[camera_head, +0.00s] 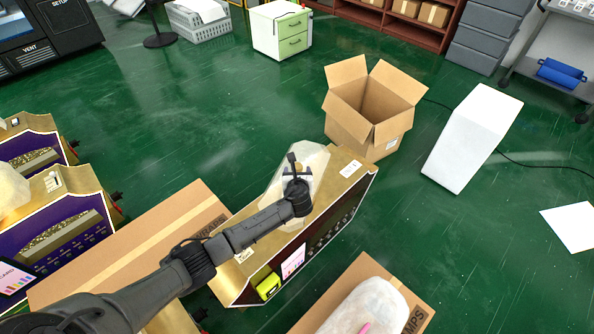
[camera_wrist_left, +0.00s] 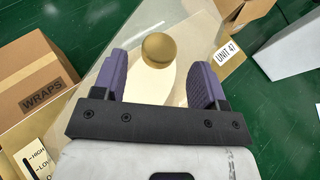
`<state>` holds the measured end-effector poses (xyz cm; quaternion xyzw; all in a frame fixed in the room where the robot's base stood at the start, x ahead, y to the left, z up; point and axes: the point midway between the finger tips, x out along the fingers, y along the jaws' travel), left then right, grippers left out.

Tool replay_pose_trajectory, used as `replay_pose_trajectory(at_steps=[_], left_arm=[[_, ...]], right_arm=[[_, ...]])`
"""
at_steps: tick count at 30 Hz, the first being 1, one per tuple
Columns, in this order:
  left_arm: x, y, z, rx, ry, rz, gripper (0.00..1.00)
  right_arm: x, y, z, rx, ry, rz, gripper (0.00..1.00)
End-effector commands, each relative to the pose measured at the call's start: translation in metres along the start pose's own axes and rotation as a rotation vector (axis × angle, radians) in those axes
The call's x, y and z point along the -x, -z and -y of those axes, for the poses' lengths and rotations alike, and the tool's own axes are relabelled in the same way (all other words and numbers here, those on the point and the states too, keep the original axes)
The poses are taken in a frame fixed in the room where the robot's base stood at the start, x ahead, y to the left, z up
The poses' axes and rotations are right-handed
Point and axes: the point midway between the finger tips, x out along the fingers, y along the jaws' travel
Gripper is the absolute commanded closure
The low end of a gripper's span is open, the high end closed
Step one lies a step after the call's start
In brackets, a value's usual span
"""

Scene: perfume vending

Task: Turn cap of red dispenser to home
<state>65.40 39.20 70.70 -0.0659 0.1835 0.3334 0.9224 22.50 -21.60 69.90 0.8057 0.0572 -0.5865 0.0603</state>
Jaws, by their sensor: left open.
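A gold dispenser (camera_head: 235,270) with a dark, reddish-black front stands below my left arm. In the left wrist view its gold ball-shaped cap (camera_wrist_left: 159,49) sits between the two purple fingers. My left gripper (camera_head: 297,172) is over the dispenser's top; in the left wrist view the gripper (camera_wrist_left: 160,66) is open, with a finger on each side of the cap and no clear contact. In the head view the arm and gripper hide the cap. My right gripper is not in view.
A label reading UNIT 47 (camera_wrist_left: 229,50) is on the dispenser top. An open cardboard box (camera_head: 365,120) stands behind it. A closed carton (camera_head: 150,235) lies to its left, near purple-fronted dispensers (camera_head: 62,215). A white wedge-shaped block (camera_head: 472,135) stands at right on green floor.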

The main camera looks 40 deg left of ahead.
Motion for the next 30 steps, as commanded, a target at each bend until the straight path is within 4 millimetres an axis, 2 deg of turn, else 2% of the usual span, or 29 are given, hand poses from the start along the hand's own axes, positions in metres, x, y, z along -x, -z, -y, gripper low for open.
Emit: replay_pose_trajectory(at_steps=[1,3,9,15,24,30], left_arm=[[-0.01,0.004,0.0,0.001,-0.002,0.001,0.34],[-0.021,0.003,0.0,0.001,-0.001,0.001,0.34],[-0.041,0.002,0.0,0.001,-0.001,0.0,0.34],[-0.05,0.001,0.0,0.0,0.0,-0.001,0.34],[-0.051,0.0,0.0,0.0,0.0,-0.001,0.34],[-0.051,0.0,0.0,0.0,0.0,-0.001,0.51]], right_arm=[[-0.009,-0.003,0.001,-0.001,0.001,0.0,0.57],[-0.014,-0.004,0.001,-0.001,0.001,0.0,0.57],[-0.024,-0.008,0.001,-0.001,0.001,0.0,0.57],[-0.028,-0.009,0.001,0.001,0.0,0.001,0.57],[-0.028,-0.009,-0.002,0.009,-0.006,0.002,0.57],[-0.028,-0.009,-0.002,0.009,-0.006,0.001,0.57]])
